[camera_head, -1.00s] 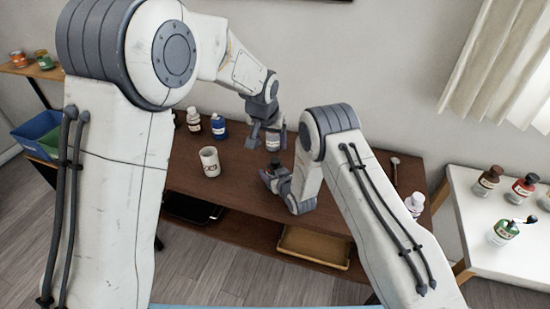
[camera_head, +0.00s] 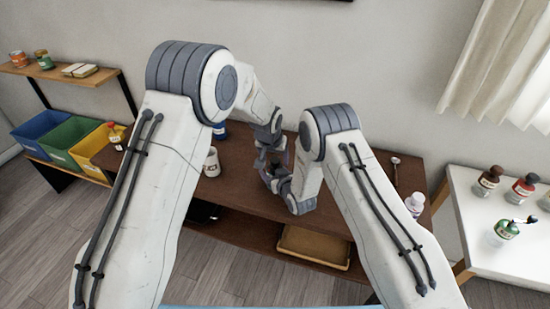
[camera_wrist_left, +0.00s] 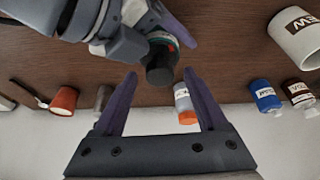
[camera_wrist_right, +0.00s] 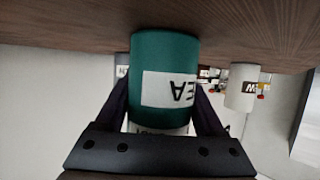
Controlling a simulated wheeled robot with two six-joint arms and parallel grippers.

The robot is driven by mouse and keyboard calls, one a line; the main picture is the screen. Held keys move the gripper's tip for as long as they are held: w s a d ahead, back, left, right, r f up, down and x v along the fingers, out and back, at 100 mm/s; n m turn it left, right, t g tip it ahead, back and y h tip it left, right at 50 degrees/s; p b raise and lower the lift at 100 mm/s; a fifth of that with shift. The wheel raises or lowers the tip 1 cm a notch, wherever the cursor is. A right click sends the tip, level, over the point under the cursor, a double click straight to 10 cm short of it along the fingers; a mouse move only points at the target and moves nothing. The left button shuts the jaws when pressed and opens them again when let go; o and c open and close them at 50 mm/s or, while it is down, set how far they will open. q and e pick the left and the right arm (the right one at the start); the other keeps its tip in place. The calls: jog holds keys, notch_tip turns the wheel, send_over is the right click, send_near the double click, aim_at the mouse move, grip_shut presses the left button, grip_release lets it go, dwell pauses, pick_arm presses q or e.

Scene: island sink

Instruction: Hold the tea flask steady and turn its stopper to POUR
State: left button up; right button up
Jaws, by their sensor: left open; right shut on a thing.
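The tea flask (camera_wrist_right: 165,60) is a green cylinder with a white TEA label, upside down in the right wrist view. My right gripper (camera_head: 272,178) is shut around its body near the front of the brown table. The dark stopper (camera_wrist_left: 160,62) shows in the left wrist view, with a small red and green mark beside it. My left gripper (camera_head: 268,160) is open just above the flask, its fingertips near the stopper but not visibly closed on it. In the head view the flask is mostly hidden by my grippers, and the stopper's setting cannot be read.
A white mug (camera_head: 211,163) stands left of the grippers. A small labelled bottle (camera_wrist_left: 184,101) and a blue bottle (camera_wrist_left: 265,96) stand behind. A white bottle (camera_head: 415,203) is at the table's right end. A yellow tray (camera_head: 314,246) lies on the lower shelf.

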pick_arm(q)
grip_shut()
jog(key=shift+n, duration=0.3)
jog(key=n+y, duration=0.1)
jog(key=n, duration=0.1)
jog(key=shift+d+n, duration=0.15)
jog(key=shift+n, duration=0.15)
jog(key=shift+n+y, duration=0.9)
jog(key=shift+n, duration=1.1)
grip_release()
